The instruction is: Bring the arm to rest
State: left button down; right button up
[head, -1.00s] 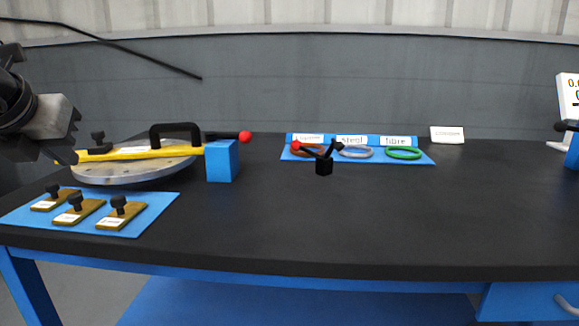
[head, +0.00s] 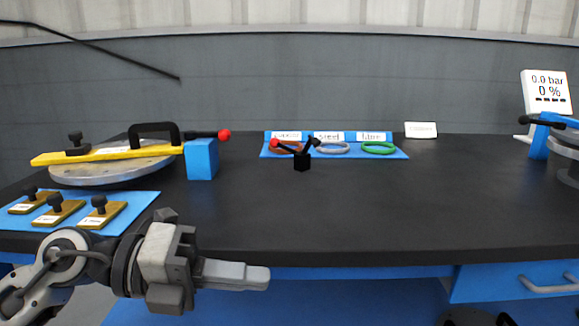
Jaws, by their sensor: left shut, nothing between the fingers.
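My left arm comes in from the lower left, and its gripper (head: 262,277) points to the right in front of the table's front edge. Its fingers are shut with nothing between them, clear of the objects on the table. My right gripper does not show clearly; only small dark shapes appear at the bottom edge on the right.
The dark table (head: 330,215) is bare in the middle. A round metal plate (head: 95,172) with a yellow bar (head: 110,153) and blue block (head: 201,159) stands left. Rings lie on a blue tray (head: 398,154). A display (head: 547,92) stands right.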

pick_arm(q)
jog(key=a+f+n+t+y, duration=0.2)
jog(key=f+n+t+y, duration=0.4)
jog(key=n, duration=1)
jog(key=a+f+n+t+y, duration=0.2)
jog(key=f+n+t, duration=0.7)
jog(key=n, duration=0.7)
jog(key=s+f+n+g+y, duration=0.2)
jog(key=s+f+n+g, duration=0.3)
jog(key=f, duration=0.4)
jog(key=s+a+r+y+p, duration=0.1)
jog(key=a+r+p, duration=0.1)
jog(key=r+p, duration=0.4)
jog(key=s+a+r+y+p, duration=0.1)
jog(key=r+p, duration=0.6)
jog(key=p, duration=0.9)
jog(key=shift+s+a+g+y, duration=0.3)
jog(key=shift+s+a+y, duration=0.1)
jog(key=shift+s+a, duration=0.35)
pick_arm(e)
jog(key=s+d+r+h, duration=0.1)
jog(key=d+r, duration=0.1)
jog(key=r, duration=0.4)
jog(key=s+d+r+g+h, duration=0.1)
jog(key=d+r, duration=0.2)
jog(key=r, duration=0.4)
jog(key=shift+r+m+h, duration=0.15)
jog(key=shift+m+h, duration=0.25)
